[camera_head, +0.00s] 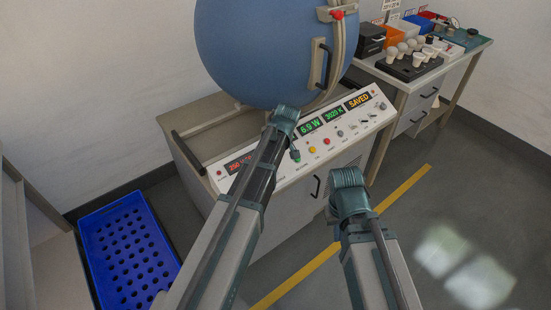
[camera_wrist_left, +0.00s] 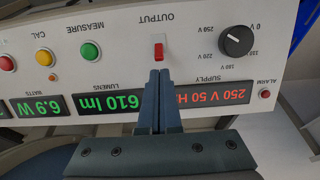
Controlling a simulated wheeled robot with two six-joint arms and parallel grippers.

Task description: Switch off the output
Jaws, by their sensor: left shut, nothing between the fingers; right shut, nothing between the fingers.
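The output switch (camera_wrist_left: 158,48) is a small red rocker on the pale control panel (camera_wrist_left: 200,75), seen upside down in the left wrist view under the word OUTPUT. My left gripper (camera_wrist_left: 160,74) is shut and empty, its fingertips just beside the switch; I cannot tell whether they touch it. In the head view my left arm hides the switch and this gripper. The supply display (camera_wrist_left: 213,94) reads 250 V 50 Hz, and the lumens display (camera_wrist_left: 108,102) reads 610 lm. My right gripper (camera_head: 349,180) is shut and empty, in front of the cabinet.
A black supply dial (camera_wrist_left: 236,40) and a green measure button (camera_wrist_left: 90,51) flank the switch. A large blue sphere (camera_head: 265,50) stands above the panel. A blue perforated crate (camera_head: 125,245) is on the floor at left. A bench with bulbs (camera_head: 417,60) stands at right.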

